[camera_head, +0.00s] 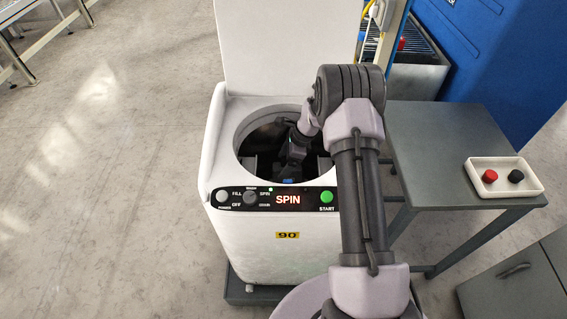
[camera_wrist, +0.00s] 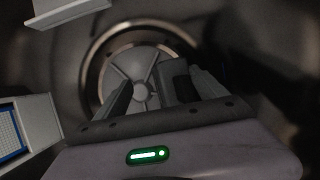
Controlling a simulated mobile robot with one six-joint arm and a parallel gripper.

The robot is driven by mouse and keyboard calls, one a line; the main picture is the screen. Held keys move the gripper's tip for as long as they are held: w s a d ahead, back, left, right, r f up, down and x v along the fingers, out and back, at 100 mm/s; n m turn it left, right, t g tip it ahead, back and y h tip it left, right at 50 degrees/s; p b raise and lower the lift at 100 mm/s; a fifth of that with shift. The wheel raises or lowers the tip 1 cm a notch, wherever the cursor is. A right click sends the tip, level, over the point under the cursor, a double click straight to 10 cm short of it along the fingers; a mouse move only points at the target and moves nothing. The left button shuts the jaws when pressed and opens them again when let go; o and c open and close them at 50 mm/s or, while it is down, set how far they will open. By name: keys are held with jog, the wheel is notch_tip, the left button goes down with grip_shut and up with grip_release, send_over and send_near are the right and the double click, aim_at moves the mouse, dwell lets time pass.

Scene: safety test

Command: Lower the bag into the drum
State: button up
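The white top-loading washer (camera_head: 268,240) has its lid up. Its round drum opening (camera_head: 245,140) is dark inside. My arm bends over the rim and my gripper (camera_head: 288,168) is down inside the drum. I cannot make out a bag in either view. A grey-framed piece with a blue mesh (camera_wrist: 12,135) is at the lower left of the wrist view; I cannot tell what it is.
The lit display (camera_head: 289,200) reads SPIN, with a green START button (camera_head: 326,197) beside it. A grey table (camera_head: 430,130) on the right holds a white tray (camera_head: 530,185) with a red and a black knob. The floor (camera_head: 110,200) at left is clear.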

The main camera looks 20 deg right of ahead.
jog(key=p+v, duration=0.3)
jog(key=v, duration=0.4)
jog(key=shift+r, duration=0.2)
jog(key=shift+d, duration=0.1)
